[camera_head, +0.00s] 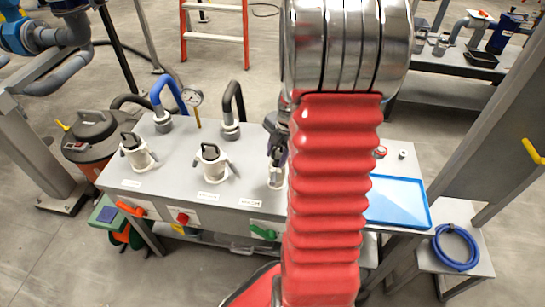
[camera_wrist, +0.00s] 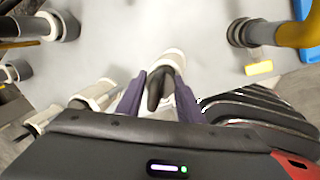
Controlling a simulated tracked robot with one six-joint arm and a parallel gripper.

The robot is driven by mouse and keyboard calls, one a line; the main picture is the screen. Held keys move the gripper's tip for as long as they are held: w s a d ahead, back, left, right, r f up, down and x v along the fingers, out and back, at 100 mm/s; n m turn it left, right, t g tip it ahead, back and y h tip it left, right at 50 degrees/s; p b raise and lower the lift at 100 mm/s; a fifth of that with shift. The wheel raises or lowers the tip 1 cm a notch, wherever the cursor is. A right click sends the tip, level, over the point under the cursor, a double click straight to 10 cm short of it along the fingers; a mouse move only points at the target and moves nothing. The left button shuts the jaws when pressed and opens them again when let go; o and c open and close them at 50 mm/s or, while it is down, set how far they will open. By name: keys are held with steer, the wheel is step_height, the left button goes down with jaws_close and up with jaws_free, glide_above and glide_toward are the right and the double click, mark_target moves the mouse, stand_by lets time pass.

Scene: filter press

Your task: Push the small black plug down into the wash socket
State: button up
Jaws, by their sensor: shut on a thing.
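My gripper (camera_head: 277,152) is over the right-hand white socket (camera_head: 276,180) on the grey bench, partly hidden by my red arm. In the wrist view, the two purple-grey fingers of my gripper (camera_wrist: 159,95) are shut on the small black plug (camera_wrist: 157,90). The white socket's rim (camera_wrist: 172,58) shows just beyond the plug there. The plug is at the socket's mouth or over it; I cannot tell how deep it sits. The label below this socket is too small to read.
Two more white sockets with black tops and side levers stand at left (camera_head: 138,155) and middle (camera_head: 212,163). Behind them are a blue hose (camera_head: 168,92), a black hose (camera_head: 233,95) and a gauge (camera_head: 192,97). A blue tray (camera_head: 398,202) lies on the right.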

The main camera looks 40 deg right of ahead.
steer(key=o, duration=1.1)
steer(key=shift+o, duration=0.2)
steer(key=shift+s, duration=0.1)
steer(key=v, duration=1.4)
steer(key=shift+w, duration=0.2)
